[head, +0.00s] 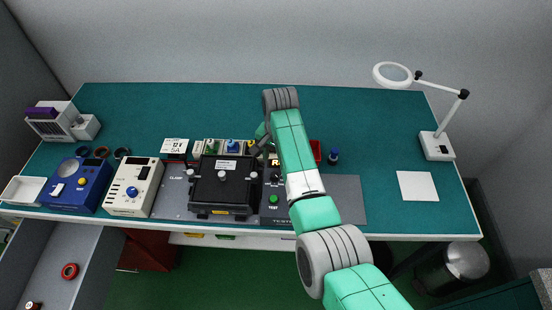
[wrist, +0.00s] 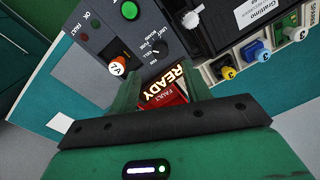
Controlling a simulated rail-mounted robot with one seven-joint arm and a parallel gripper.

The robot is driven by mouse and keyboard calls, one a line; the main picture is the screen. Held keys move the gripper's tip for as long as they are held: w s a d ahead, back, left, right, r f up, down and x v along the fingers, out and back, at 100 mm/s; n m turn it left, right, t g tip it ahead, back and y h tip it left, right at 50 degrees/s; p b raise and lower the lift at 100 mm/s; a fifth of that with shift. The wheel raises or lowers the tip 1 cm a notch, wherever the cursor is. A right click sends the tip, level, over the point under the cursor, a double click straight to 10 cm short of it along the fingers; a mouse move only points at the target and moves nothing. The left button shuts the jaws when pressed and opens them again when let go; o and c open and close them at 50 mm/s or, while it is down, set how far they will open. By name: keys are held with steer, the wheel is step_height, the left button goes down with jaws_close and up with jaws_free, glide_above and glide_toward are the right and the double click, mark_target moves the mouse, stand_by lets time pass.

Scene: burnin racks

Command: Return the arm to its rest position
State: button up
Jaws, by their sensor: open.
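My arm reaches in from the lower right of the head view and bends over the back of the bench. My gripper (head: 257,147) hangs behind the black test fixture (head: 222,186), partly hidden by my own arm. In the wrist view my gripper (wrist: 152,88) shows its two green fingers apart, with nothing seen held between them. The panel also shows a green button (wrist: 129,10).
A row of small modules (wrist: 255,52) stands beside the fixture. A blue unit (head: 77,187) and a cream unit (head: 132,188) stand left. A magnifier lamp (head: 437,145) and white sheet (head: 417,186) are right. An open drawer (head: 60,250) juts out front left.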

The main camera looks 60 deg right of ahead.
stand_by(0.4)
steer(key=w+a+r+n+t+h, duration=0.2)
steer(key=w+a+r+t, duration=0.1)
steer(key=w+r, duration=0.35)
steer(key=w+a+r+n+t+h, duration=0.2)
steer(key=w+a+r+n, duration=0.15)
steer(key=w+r, duration=0.35)
steer(key=w+a+r+n+t+h, duration=0.1)
steer(key=w+a+r+n+t, duration=0.2)
steer(key=a+r, duration=0.4)
steer(key=w+a+r+n+t+h, duration=0.1)
steer(key=w+a+r+t, duration=0.3)
steer(key=a+r, duration=0.4)
steer(key=s+a+r+n+t+y, duration=0.1)
steer(key=s+a+r+n+t, duration=0.15)
steer(key=a+r, duration=0.5)
steer(key=s+a+r+n+t+y, duration=0.1)
steer(key=s+a+r+n+t, duration=0.2)
steer(key=a+r, duration=0.5)
steer(key=s+a+r+n+t+y, duration=0.4)
steer(key=s+a+r+t, duration=0.4)
steer(key=s+a, duration=0.5)
step_height(320, 180, up, 20)
steer(key=g+p, duration=0.1)
steer(key=p, duration=1.8)
steer(key=shift+s+d+m, duration=0.2)
steer(key=shift+d+m, duration=0.1)
steer(key=shift+d, duration=0.1)
